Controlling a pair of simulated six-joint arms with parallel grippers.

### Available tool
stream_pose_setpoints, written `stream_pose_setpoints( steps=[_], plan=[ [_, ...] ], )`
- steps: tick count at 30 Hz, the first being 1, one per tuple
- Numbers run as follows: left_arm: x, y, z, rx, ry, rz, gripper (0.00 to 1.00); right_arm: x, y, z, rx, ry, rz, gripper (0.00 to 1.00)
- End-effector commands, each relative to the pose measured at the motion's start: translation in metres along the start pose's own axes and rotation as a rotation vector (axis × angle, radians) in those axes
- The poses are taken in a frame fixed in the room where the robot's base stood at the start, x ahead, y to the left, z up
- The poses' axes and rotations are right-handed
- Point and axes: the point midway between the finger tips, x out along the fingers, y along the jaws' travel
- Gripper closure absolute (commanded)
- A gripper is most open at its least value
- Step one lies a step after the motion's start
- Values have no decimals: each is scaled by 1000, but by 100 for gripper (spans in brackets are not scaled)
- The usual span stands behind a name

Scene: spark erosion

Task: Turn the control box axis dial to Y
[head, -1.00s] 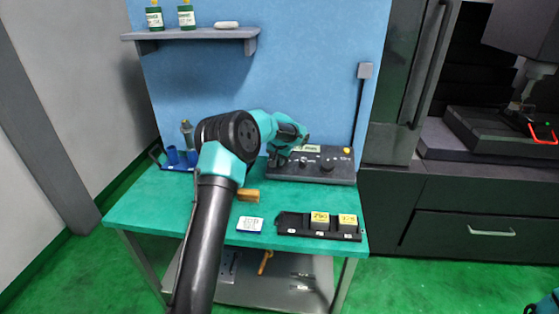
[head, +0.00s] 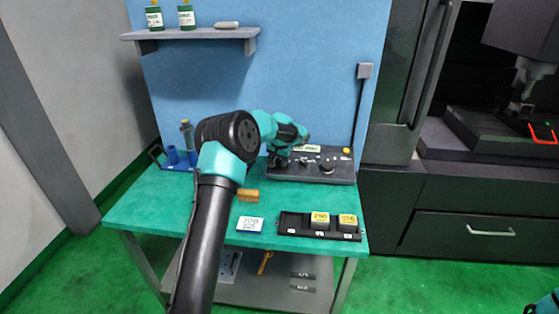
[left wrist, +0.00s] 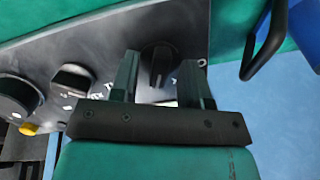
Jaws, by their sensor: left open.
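The dark grey control box (head: 338,174) stands at the back of the green bench. My left gripper (head: 281,160) is over its left end, partly hiding it. In the left wrist view, my left gripper (left wrist: 159,80) is open, with one finger on either side of a black dial (left wrist: 158,60). Whether the fingers touch this dial is unclear. A second black dial (left wrist: 72,79) and a larger round knob (left wrist: 17,96) lie to its left. White markings show beside the dials, too small to read surely. My right gripper is not seen.
A blue holder (head: 180,159) with a bottle stands left of the box. A yellow-brown block (head: 248,195), a white display (head: 250,225) and a black tray (head: 290,224) lie in front. A yellow button (head: 346,150) sits on the box.

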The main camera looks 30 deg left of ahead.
Motion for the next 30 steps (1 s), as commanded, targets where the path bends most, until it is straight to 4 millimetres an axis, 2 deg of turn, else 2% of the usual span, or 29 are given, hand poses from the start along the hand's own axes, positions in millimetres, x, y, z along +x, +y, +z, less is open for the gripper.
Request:
stream_pose_setpoints(
  steps=[6,11,17,30],
  plan=[
    [-3,0,0,0,1,0,57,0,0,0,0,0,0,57],
    [-16,0,-1,0,3,-1,57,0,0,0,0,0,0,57],
    [-48,0,-1,0,4,-1,57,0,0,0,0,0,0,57],
    [-133,0,-1,0,3,0,57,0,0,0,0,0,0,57]
  ],
)
